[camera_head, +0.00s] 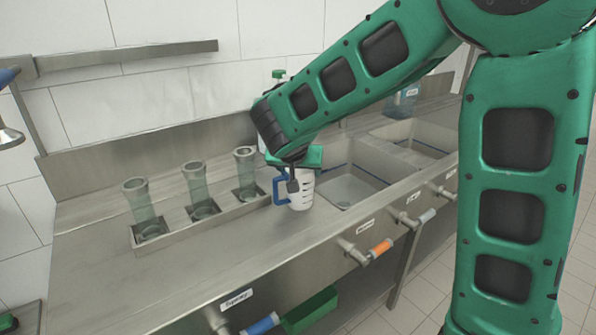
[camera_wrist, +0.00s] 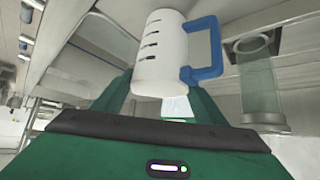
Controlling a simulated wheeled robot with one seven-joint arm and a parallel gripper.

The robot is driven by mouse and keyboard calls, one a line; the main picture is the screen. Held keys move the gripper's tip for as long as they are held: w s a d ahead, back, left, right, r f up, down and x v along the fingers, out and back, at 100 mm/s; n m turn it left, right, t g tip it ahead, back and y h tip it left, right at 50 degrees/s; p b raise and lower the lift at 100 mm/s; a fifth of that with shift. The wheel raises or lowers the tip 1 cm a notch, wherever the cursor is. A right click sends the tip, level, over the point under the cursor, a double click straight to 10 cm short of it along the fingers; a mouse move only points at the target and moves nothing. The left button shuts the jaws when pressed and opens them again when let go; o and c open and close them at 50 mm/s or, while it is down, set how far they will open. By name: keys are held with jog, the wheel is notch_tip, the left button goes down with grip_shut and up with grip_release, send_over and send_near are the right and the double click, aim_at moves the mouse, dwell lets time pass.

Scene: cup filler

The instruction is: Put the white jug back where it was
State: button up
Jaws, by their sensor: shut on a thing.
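The white jug (camera_head: 301,190) with black level marks and a blue handle is at the counter, just left of the first sink basin. Its handle points left in the head view. My gripper (camera_head: 293,180) is shut on the jug from above and behind. In the wrist view the jug (camera_wrist: 163,55) sits between my green fingers (camera_wrist: 165,105), with the blue handle to the right. Whether the jug's base touches the counter is hard to tell.
Several clear glass tubes (camera_head: 198,185) stand in a metal tray (camera_head: 165,243) left of the jug. Sink basins (camera_head: 350,188) lie to the right. Valves with orange (camera_head: 381,248) and blue (camera_head: 262,325) handles line the front. The counter's front left is clear.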

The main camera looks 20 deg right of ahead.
jog(key=o, duration=2)
jog(key=shift+o, duration=0.2)
jog(key=shift+r, duration=0.1)
jog(key=v, duration=1.2)
jog(key=s+d+f+m+g, duration=0.1)
jog(key=s+d+f+g, duration=0.2)
jog(key=s+d, duration=0.5)
jog(key=s+d+f+g, duration=0.25)
jog(key=s+d, duration=0.25)
jog(key=d, duration=0.6)
jog(key=s+d+f+g+y, duration=0.1)
jog(key=s+f+y, duration=0.1)
jog(key=s, duration=0.7)
jog(key=s+d+f+g+y, duration=0.1)
jog(key=s+f+y, duration=0.1)
jog(key=s, duration=0.7)
jog(key=shift+s+f, duration=0.3)
jog(key=shift+f, duration=0.55)
